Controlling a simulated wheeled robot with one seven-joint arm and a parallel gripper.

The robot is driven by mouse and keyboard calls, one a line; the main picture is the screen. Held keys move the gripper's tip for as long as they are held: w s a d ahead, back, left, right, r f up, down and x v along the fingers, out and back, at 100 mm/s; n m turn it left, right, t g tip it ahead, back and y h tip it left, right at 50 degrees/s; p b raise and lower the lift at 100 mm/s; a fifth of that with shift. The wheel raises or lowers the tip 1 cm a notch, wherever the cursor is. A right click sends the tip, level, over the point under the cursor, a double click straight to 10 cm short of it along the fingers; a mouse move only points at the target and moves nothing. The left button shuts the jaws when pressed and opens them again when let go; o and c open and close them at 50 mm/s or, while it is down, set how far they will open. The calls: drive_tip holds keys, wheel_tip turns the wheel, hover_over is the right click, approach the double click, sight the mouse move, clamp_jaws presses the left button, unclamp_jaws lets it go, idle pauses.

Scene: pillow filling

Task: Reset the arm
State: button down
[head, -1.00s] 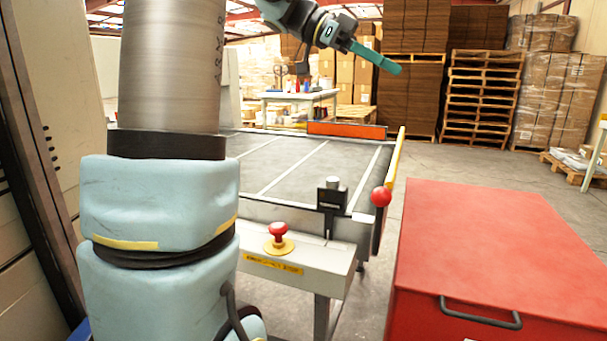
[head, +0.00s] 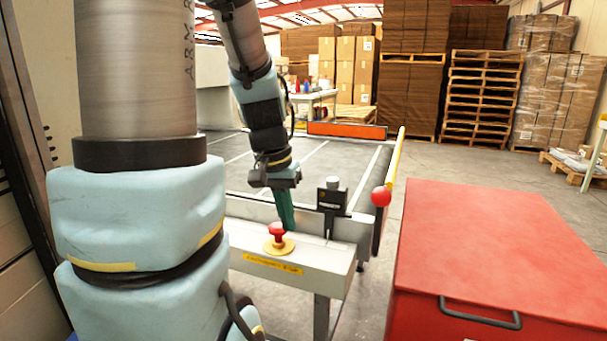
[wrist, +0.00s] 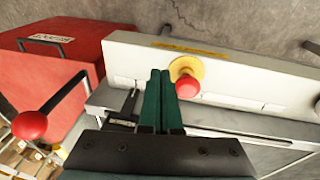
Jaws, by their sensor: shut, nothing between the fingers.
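My arm reaches forward and down in the head view. My gripper (head: 286,228) points down over the near edge of the machine table, just behind the red emergency button (head: 277,230). In the wrist view my gripper (wrist: 160,75) shows two green fingers side by side, shut and empty. There the red button (wrist: 187,88) on its yellow base is just right of the fingertips. From these views I cannot tell whether the fingers touch it.
A red cabinet (head: 490,240) stands at the right. A lever with a red ball knob (head: 381,196) rises at the table's front right corner. A black bracket (head: 332,205) is near the gripper. The conveyor bed (head: 330,165) is clear. Stacked boxes and pallets (head: 480,95) stand far behind.

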drive_tip(key=s+a+f+n+y+b, duration=0.1)
drive_tip(key=s+a+f+b, duration=0.1)
drive_tip(key=f+b, duration=1)
drive_tip(key=s+a+f+n+y+b, duration=0.1)
drive_tip(key=s+a+f+n+b, duration=0.1)
drive_tip(key=f+b, duration=0.95)
wheel_tip(320, 180, up, 36)
drive_tip(key=p, duration=4)
drive_tip(key=shift+d+f+t, duration=0.2)
drive_tip(key=shift+d+t, duration=0.05)
drive_tip(key=shift+t, duration=0.05)
